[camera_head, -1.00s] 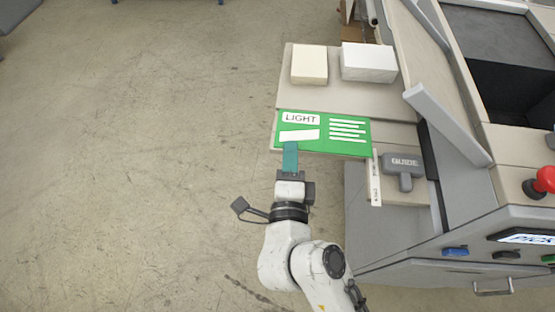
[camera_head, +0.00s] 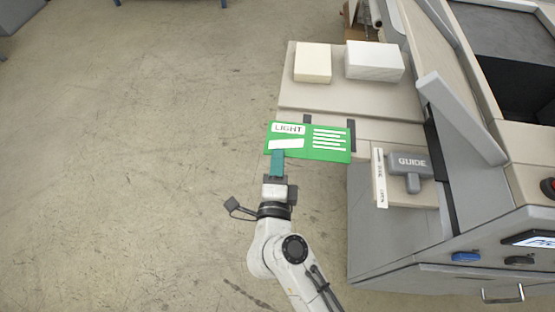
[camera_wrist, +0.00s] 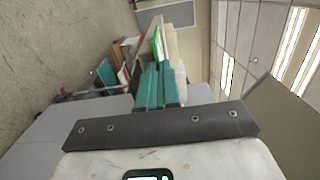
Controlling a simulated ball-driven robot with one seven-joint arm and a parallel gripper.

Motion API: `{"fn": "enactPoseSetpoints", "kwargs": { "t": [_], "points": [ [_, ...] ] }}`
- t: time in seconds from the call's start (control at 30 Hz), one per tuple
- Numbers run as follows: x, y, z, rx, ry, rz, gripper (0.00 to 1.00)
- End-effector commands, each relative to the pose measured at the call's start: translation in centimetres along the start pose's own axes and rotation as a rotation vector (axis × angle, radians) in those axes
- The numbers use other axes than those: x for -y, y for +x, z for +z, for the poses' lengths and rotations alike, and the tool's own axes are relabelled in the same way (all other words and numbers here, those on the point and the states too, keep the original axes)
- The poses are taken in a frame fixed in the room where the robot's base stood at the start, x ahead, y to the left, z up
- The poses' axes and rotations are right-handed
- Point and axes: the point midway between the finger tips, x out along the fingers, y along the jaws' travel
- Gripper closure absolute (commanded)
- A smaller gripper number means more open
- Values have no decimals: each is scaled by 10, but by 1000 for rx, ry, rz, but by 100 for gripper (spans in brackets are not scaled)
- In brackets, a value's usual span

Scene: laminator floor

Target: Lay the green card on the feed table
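The green card (camera_head: 332,155) marked LIGHT, with white stripes, is held at its left part by my gripper (camera_head: 277,152). The teal fingers are shut on it. The card lies in front of the near edge of the beige feed table (camera_head: 350,105) in the head view; whether it touches anything beneath cannot be told. In the wrist view the teal fingers (camera_wrist: 160,80) point away, with a green strip of the card (camera_wrist: 156,38) seen nearly edge-on between them.
A cream stack (camera_head: 313,62) and a white stack (camera_head: 374,60) sit at the feed table's back. A grey GUIDE handle (camera_head: 410,165) is on a beige shelf right of the card. The large grey machine (camera_head: 395,250) fills the right; open floor lies left.

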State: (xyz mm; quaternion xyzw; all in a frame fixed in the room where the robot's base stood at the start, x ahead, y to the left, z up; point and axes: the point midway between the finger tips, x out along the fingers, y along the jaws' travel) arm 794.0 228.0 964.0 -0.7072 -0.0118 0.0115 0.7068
Motion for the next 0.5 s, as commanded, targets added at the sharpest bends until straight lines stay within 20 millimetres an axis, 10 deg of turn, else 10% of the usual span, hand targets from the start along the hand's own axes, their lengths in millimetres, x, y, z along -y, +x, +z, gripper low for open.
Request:
{"fn": "enactPoseSetpoints", "kwargs": {
  "t": [0.5],
  "points": [
    [-2, 0, 0, 0, 0, 0, 72]
  ]
}}
